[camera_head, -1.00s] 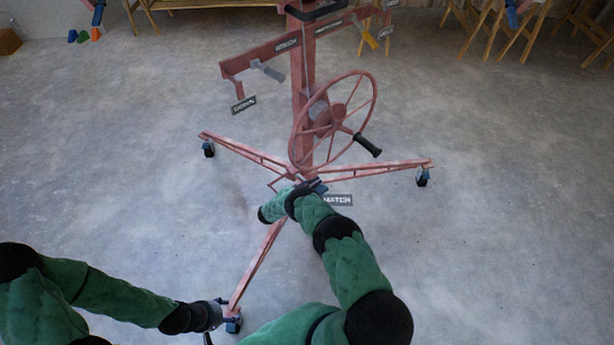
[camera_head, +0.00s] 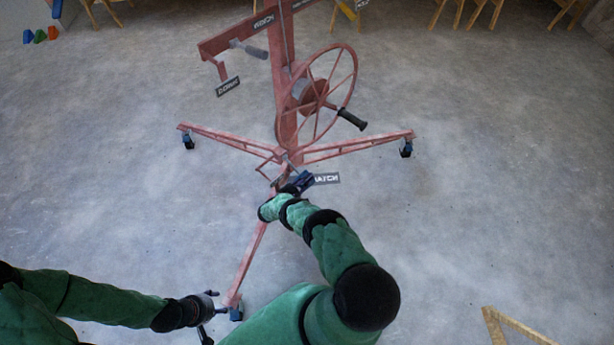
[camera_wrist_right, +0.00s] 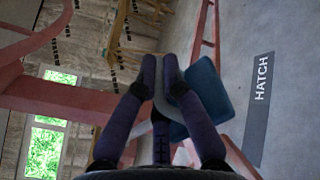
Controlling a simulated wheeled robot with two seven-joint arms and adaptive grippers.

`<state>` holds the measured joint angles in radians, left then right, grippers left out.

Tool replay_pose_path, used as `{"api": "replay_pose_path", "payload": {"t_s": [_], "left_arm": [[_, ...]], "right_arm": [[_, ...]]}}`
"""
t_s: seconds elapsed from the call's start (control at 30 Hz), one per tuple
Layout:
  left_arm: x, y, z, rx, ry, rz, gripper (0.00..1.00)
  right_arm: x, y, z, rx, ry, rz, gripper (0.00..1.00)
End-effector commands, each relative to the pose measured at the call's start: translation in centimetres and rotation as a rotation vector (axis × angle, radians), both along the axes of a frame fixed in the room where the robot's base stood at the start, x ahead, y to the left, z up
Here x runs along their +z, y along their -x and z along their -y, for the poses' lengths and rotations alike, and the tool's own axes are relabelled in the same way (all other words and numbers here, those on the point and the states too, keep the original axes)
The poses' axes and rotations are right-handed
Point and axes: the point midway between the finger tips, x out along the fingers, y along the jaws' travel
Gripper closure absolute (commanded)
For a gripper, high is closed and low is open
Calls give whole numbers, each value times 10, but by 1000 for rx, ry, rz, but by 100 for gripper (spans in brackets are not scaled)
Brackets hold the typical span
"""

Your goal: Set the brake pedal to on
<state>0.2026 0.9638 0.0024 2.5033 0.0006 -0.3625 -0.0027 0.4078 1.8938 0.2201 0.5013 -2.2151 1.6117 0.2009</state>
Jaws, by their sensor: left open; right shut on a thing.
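The red lift stand (camera_head: 285,115) has three legs with blue and black casters. My left gripper (camera_head: 216,302) is open, low beside the caster (camera_head: 236,313) of the near leg; I cannot tell whether they touch. I cannot make out a brake pedal for certain; a small dark part (camera_head: 205,335) shows just below that gripper. My right gripper (camera_head: 300,182) is at the foot of the post, by the HATCH label (camera_head: 327,179). In the right wrist view its fingers (camera_wrist_right: 160,68) are shut on a grey part (camera_wrist_right: 166,104) beside a blue pad (camera_wrist_right: 206,90).
The spoked handwheel (camera_head: 322,92) with a black handle stands above the legs. A grey lever (camera_head: 248,48) and a DOWN label (camera_head: 228,87) are at upper left. A wooden piece (camera_head: 510,328) lies at lower right.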

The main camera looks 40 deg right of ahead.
Motion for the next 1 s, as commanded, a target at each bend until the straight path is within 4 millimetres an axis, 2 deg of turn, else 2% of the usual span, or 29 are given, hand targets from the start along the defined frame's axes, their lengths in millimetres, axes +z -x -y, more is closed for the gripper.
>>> {"api": "replay_pose_path", "payload": {"t_s": [0.03,0.67,0.7,0.77,1.0], "left_arm": [[0,0,0,0,0,0,43],[0,0,0,0,0,0,43],[0,0,0,0,0,0,43],[0,0,0,0,0,0,43],[0,0,0,0,0,0,43]], "right_arm": [[-8,2,-8,13,-9,-2,100],[-14,2,-9,16,-18,30,100],[-14,2,-9,17,-19,30,82],[-14,2,-9,16,-18,29,67],[-11,0,-5,9,-13,36,67]]}}
